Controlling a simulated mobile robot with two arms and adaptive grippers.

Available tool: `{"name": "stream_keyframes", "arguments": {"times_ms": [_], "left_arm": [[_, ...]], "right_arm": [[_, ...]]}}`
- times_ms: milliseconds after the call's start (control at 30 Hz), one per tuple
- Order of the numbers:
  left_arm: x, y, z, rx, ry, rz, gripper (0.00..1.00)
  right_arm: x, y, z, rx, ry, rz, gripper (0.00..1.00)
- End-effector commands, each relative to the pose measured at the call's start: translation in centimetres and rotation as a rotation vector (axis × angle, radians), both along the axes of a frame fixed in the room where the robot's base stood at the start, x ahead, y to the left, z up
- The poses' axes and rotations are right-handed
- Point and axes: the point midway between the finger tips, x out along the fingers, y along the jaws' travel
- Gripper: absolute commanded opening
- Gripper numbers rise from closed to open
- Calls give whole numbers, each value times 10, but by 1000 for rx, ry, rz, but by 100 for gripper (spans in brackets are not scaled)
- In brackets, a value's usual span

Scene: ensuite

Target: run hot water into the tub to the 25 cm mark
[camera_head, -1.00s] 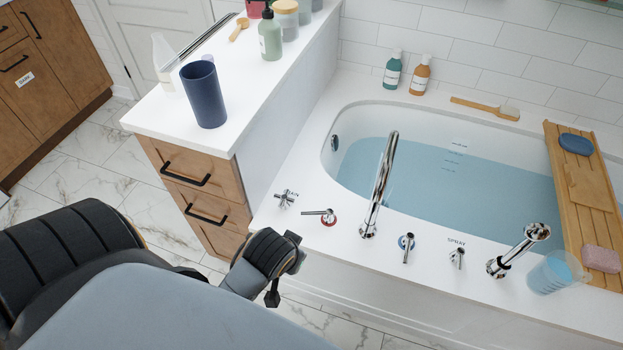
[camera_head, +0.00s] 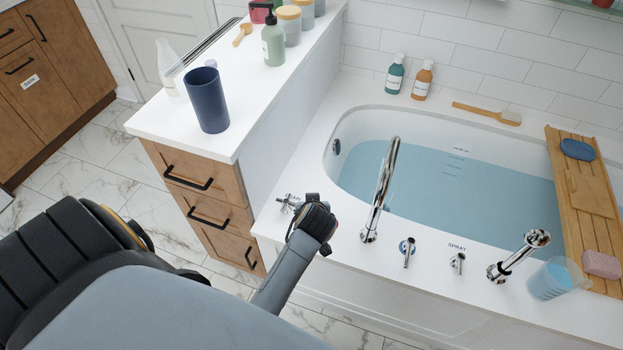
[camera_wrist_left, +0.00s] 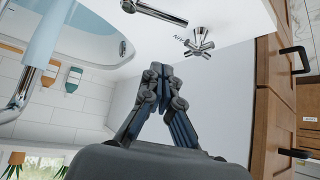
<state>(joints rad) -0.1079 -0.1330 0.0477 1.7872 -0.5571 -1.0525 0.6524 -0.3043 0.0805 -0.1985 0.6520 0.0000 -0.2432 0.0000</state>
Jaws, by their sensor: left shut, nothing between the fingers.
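The tub (camera_head: 350,113) holds blue water (camera_head: 500,190). Small level marks (camera_head: 454,162) show on its far inner wall near the waterline; their numbers are too small to read. The chrome spout (camera_head: 380,190) stands on the deck; whether water runs from it I cannot tell. My left gripper (camera_head: 318,218) is shut and empty, over the deck left of the spout, hiding the red-ringed hot lever in the head view. In the left wrist view its closed fingertips (camera_wrist_left: 158,75) are apart from a chrome lever (camera_wrist_left: 158,12). My right gripper is not in view.
The cross-shaped drain handle (camera_head: 290,203) is just left of my gripper; it also shows in the left wrist view (camera_wrist_left: 199,43). The blue-ringed lever (camera_head: 407,250), spray handle (camera_head: 457,262), hand shower (camera_head: 515,256) and a clear cup (camera_head: 553,278) line the deck rightward.

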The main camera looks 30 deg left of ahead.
Motion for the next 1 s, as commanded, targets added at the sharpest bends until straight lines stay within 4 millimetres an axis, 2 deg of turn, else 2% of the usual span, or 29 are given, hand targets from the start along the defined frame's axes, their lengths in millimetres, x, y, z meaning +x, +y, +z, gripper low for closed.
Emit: {"name": "stream_keyframes", "arguments": {"times_ms": [100,267,667,800,1000], "left_arm": [[5,1,-3,0,-6,9,0],[15,10,-16,3,-7,8,0],[59,42,-76,1,-6,7,0],[39,27,-77,-3,-6,6,0],[27,19,-81,-1,-6,7,0]], "right_arm": [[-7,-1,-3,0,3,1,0],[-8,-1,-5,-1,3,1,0],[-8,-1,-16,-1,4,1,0],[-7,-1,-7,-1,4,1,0],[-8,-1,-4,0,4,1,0]]}}
